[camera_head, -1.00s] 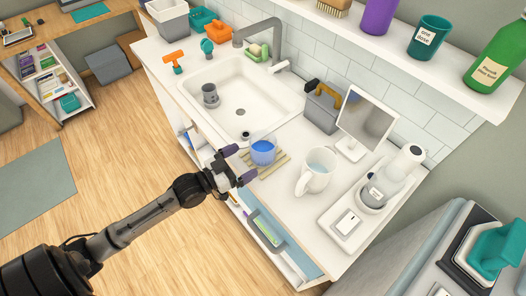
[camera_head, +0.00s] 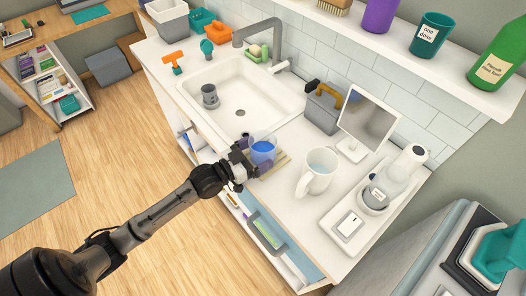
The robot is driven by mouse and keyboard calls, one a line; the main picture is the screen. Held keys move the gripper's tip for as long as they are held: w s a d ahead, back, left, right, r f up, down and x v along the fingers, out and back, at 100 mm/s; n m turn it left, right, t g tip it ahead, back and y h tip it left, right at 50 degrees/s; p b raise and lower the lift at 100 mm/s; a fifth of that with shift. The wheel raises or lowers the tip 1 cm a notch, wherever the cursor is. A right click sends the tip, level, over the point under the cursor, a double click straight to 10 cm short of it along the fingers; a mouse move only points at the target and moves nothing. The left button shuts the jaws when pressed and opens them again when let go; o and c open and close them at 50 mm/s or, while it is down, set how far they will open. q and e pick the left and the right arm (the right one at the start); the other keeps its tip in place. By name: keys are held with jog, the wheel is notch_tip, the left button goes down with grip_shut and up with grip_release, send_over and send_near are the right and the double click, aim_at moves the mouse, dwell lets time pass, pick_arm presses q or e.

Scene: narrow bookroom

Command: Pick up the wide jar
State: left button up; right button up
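A clear, wide jar with blue liquid (camera_head: 263,153) stands upright on a small slatted wooden mat (camera_head: 281,161) on the white counter, in front of the sink. I take it to be the wide jar; no label on it can be read. My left gripper (camera_head: 254,156) reaches in from the lower left. Its purple-grey fingers are spread, one at the jar's left side and one at its lower front. Whether they touch the glass cannot be told. The gripper hides part of the jar's near side and of the mat. My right gripper is not in view.
A white mug (camera_head: 317,172) stands close right of the mat. The sink (camera_head: 240,97) lies behind, with a grey cup (camera_head: 210,96) inside. A mirror (camera_head: 367,121), a grey caddy (camera_head: 322,112) and a white tray (camera_head: 345,229) with a bottle stand further right.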

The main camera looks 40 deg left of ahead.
pick_arm(q)
jog(key=c, duration=0.9)
jog(key=shift+r, duration=0.15)
jog(key=shift+r+p, duration=0.15)
jog(key=shift+p, duration=0.15)
jog(key=shift+s, duration=0.3)
jog(key=p+v, duration=0.2)
jog(key=v, duration=1.5)
jog(key=shift+s, duration=0.2)
